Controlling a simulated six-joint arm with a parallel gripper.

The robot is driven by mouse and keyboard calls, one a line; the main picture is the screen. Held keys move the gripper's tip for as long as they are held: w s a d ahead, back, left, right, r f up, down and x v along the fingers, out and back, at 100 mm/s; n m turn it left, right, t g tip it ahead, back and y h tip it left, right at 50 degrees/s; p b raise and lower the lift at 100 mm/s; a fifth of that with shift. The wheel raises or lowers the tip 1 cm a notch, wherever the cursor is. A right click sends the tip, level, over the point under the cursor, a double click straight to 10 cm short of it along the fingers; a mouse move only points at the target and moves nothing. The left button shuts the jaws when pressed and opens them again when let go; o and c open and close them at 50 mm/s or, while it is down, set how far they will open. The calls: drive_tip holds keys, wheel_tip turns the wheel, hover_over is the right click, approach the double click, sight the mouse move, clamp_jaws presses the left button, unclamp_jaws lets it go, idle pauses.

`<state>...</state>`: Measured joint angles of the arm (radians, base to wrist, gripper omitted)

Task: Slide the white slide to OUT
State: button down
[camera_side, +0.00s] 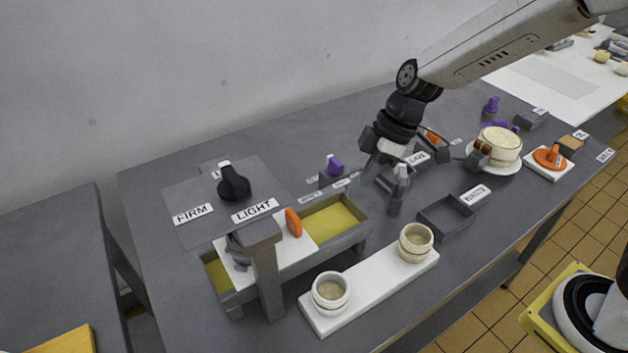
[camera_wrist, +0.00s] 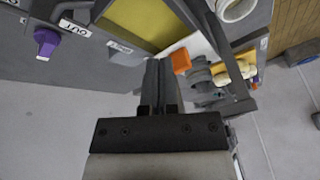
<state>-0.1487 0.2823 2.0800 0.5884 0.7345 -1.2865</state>
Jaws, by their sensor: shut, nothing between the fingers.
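The white slide (camera_side: 268,262) lies in a grey channel with a yellow floor, at the left part of it in the side view. An orange tab (camera_side: 293,222) stands upright on its right end. The wrist view shows the slide (camera_wrist: 202,43) and its orange tab (camera_wrist: 181,61) right of my fingers. The OUT label (camera_wrist: 73,27) is at the upper left there, with bare yellow floor (camera_wrist: 138,20) between it and the tab. My gripper (camera_side: 397,208) is shut and empty, pointing down, right of the channel and apart from the tab. Its fingers (camera_wrist: 157,66) hide part of the channel's edge.
A grey post (camera_side: 265,270) bridges the channel's left part. A white board (camera_side: 370,287) with two cream cups stands in front. A purple knob (camera_side: 335,166) is behind the channel; a black dial (camera_side: 233,184) is at left. A grey open tray (camera_side: 446,217) stands right.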

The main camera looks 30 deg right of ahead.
drive_tip(key=w+a+r+n+y, duration=0.3)
drive_tip(key=a+n, duration=0.3)
drive_tip(key=a, duration=0.2)
drive_tip(key=shift+w+a+r+n+g, duration=0.15)
drive_tip(key=shift+w+n+g, duration=0.2)
drive_tip(key=shift+w, duration=0.2)
hover_over(288, 231)
drive_tip(key=shift+f, duration=3.95)
drive_tip(key=d, duration=1.7)
drive_tip(key=v, duration=0.9)
drive_tip(key=shift+r, duration=0.45)
